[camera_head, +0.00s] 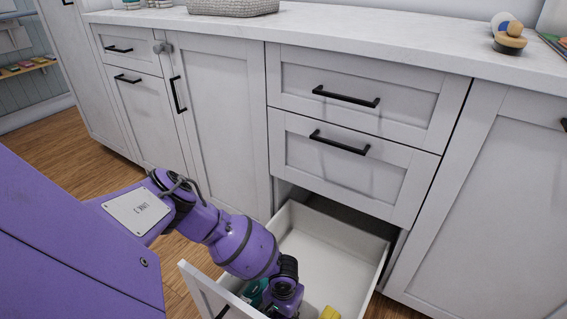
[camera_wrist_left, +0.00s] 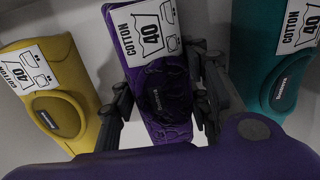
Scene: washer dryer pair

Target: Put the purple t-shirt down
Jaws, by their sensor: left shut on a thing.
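The purple t-shirt (camera_wrist_left: 178,84) is a folded bundle with a white "COTTON 40" label, seen in the left wrist view. My left gripper (camera_wrist_left: 162,104) is shut on it, with one dark finger on each side. In the head view my left arm reaches down into the open bottom drawer (camera_head: 323,252); the gripper's fingers and the purple t-shirt are hidden there behind the arm and the frame edge. I cannot tell whether the t-shirt touches the drawer floor. My right gripper is not in view.
A yellow folded garment (camera_wrist_left: 62,113) lies left of the purple t-shirt in the wrist view, and a teal one (camera_wrist_left: 268,70) lies right. The drawer's back part is bare. Closed drawers (camera_head: 345,165) stand above it. The drawer front (camera_head: 205,290) is beside my arm.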

